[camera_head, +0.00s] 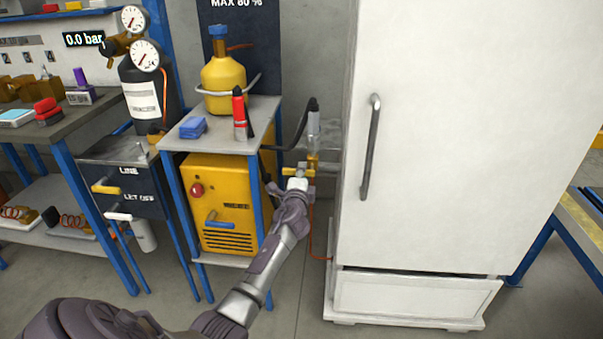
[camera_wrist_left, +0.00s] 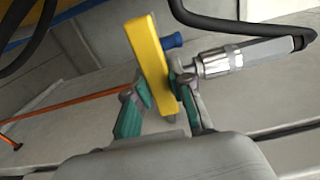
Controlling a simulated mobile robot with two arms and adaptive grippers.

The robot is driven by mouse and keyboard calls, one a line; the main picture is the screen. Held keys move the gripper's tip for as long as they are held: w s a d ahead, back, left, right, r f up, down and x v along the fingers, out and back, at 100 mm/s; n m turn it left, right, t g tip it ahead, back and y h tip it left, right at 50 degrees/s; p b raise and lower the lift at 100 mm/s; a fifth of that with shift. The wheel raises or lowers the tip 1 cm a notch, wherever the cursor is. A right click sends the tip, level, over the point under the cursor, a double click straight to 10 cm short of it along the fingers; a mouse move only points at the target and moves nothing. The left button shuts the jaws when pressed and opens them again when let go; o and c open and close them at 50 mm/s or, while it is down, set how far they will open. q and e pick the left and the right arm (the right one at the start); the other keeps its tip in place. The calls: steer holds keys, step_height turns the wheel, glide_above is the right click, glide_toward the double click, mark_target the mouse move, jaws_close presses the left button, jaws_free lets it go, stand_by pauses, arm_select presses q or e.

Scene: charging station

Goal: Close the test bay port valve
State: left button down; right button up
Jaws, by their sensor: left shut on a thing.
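The test bay port valve (camera_head: 313,161) sits beside the white cabinet, with a yellow lever handle (camera_head: 291,171) that lies roughly crosswise. My left gripper (camera_head: 298,184) is at this handle, and my arm hides part of what is behind it. In the left wrist view, the yellow handle (camera_wrist_left: 147,60) stands between the green-padded fingers of my left gripper (camera_wrist_left: 157,98), which is shut on it. A silver coupling (camera_wrist_left: 226,59) with a black hose runs beside the handle; it also shows above the valve in the head view (camera_head: 313,122). My right gripper is not in view.
The white cabinet (camera_head: 450,130) stands close on the right of the valve. A small cart (camera_head: 185,143) with a yellow canister (camera_head: 223,85) and a yellow machine (camera_head: 222,200) stands on the left. An orange hose (camera_head: 311,235) hangs below. Floor in front is clear.

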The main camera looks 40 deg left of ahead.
arm_select(q)
steer(key=c, duration=1)
jaws_free()
steer(key=shift+s+d, duration=0.15)
steer(key=shift+s, duration=0.05)
steer(key=v, duration=1.1)
steer(key=shift+s, duration=0.25)
